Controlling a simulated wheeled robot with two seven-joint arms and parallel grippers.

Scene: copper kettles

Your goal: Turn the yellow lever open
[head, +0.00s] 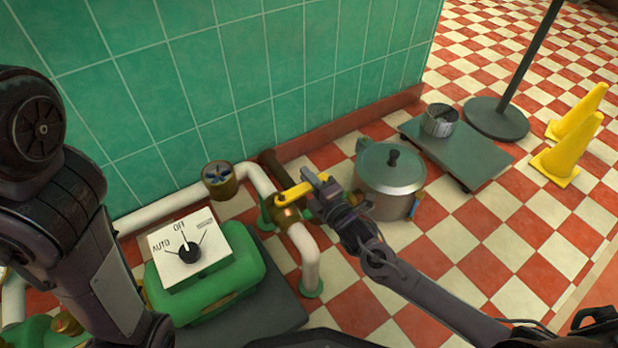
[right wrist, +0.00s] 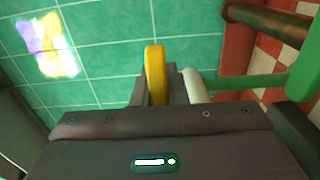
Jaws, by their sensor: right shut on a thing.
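The yellow lever (head: 290,194) sits on a brass valve (head: 287,215) in the white pipe (head: 309,258). In the head view it points up and to the right, toward my right gripper (head: 314,188). My right gripper is shut on the lever's end. In the right wrist view the lever (right wrist: 155,75) stands upright between the fingers, and the valve body is hidden. My left arm fills the left of the head view, but its gripper is not in view.
A green pump box with a white dial panel (head: 188,250) stands left of the valve. A lidded pot (head: 390,182) stands close behind my right gripper. A platform scale (head: 465,155), a pole base (head: 497,118) and yellow cones (head: 568,150) are farther right. Green tiled wall lies behind.

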